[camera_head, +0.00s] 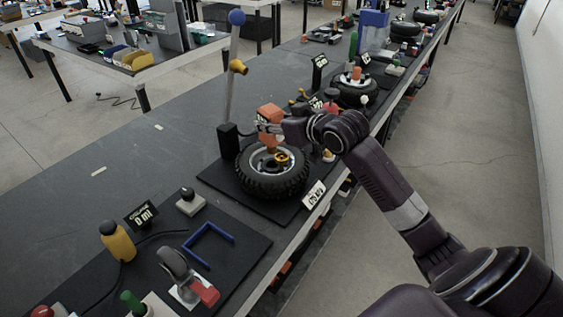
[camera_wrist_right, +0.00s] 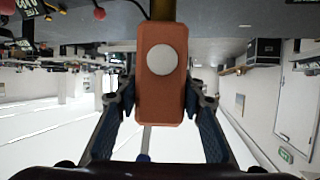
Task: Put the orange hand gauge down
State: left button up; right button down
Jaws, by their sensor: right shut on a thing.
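The orange hand gauge (camera_head: 270,114) is in my right gripper (camera_head: 272,128), above the black tyre (camera_head: 272,188) on the bench. In the right wrist view the gauge (camera_wrist_right: 160,95) is an orange block with a round pale face, held between the two fingers of the gripper (camera_wrist_right: 160,105). A yellow ring-shaped part (camera_head: 282,156) shows below it at the tyre's hub; I cannot tell whether it touches the hub. My left gripper is not in view.
A post with a blue ball (camera_head: 237,18) and a yellow knob stands beside the tyre. A blue bracket (camera_head: 208,240), a yellow bottle (camera_head: 117,241) and a red-handled tool (camera_head: 190,280) stand nearer. The bench (camera_head: 120,150) is clear on the left.

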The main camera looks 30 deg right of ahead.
jog(key=w+d+r+m+g+h, duration=0.1)
jog(key=w+d+r+m+h, duration=0.5)
jog(key=r, duration=0.4)
notch_tip(320, 180, down, 20)
jog(key=d+p, duration=0.1)
jog(key=shift+s+h, duration=0.3)
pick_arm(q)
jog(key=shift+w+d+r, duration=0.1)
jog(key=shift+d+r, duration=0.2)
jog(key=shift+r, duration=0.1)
pick_arm(e)
jog(key=c, duration=1.3)
grip_release()
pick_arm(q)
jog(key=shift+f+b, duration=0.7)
pick_arm(e)
jog(key=v, duration=1.2)
